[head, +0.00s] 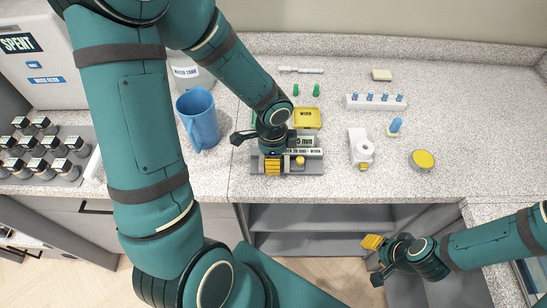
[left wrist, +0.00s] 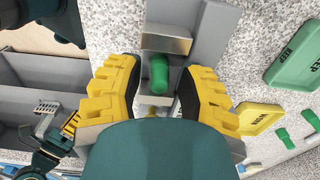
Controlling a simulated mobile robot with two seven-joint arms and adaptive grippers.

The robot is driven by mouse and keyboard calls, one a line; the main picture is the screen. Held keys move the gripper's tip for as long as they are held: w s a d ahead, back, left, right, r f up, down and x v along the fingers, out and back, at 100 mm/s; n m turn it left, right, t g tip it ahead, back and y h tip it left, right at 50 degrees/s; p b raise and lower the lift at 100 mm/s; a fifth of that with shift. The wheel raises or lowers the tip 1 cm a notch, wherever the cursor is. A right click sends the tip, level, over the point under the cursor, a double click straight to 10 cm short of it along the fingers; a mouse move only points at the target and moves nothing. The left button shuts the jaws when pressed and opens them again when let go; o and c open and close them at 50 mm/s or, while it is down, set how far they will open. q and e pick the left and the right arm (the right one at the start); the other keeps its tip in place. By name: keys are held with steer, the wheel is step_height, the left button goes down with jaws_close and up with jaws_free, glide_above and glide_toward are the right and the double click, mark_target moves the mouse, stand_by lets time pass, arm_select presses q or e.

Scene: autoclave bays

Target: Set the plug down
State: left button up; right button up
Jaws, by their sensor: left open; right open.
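A green plug (left wrist: 158,75) shows in the left wrist view, in a slot of a grey gauge fixture (left wrist: 200,30). My left gripper (left wrist: 160,90) is open, its yellow fingers on either side of the plug; whether they touch it I cannot tell. In the head view the left gripper (head: 272,165) is over the fixture (head: 314,168) and hides the plug. A yellow WORN tray (head: 307,118) lies just behind. A green KEEP tray (left wrist: 298,58) is mostly hidden by my arm in the head view. My right gripper (head: 373,242) is open and empty, in front of the counter.
Two more green plugs (head: 295,90) (head: 316,90) stand behind the trays. A blue jug (head: 198,120) is left of the fixture. Counter at far right is clear.

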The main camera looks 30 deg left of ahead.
arm_select(q)
step_height(320, 180, up, 12)
steer(key=p, duration=0.3)
arm_select(e)
step_height(320, 180, up, 4)
steer(key=shift+d+f, duration=0.1)
steer(key=shift+f, duration=0.05)
arm_select(q)
steer(key=shift+s+f, duration=0.1)
steer(key=shift+s, duration=0.1)
arm_select(e)
steer(key=shift+s, duration=0.15)
